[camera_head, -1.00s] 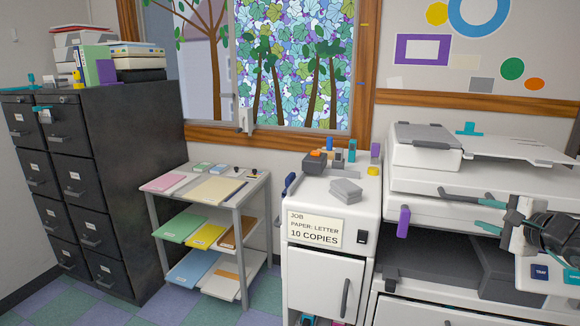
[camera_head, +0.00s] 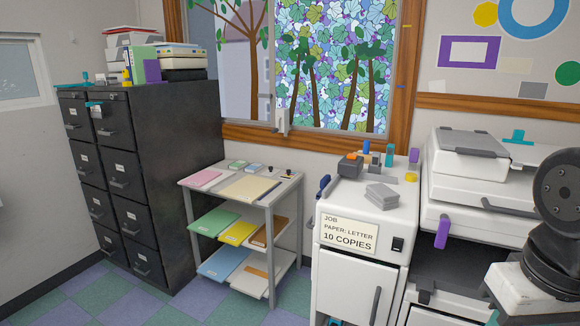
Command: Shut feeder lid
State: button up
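The white copier (camera_head: 465,215) stands at the right edge of the head view. Its document feeder (camera_head: 470,140) is on top, with a grey-edged cover at the left and a teal tab (camera_head: 518,137) behind it. I cannot tell from this angle how far the feeder lid stands open. A purple handle (camera_head: 441,233) sticks out at the copier's front left corner. A black joint of my arm (camera_head: 558,195) hides the copier's right part. My gripper is not in view.
A white cabinet (camera_head: 345,285) with a "10 copies" sign stands left of the copier, with small items on top. Further left are a paper shelf (camera_head: 250,205) and a dark filing cabinet (camera_head: 160,170). The tiled floor (camera_head: 110,295) at the front left is clear.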

aim_at(503, 186)
jog(key=z, duration=1.25)
jog(key=i, duration=0.6)
jog(key=u, duration=0.9)
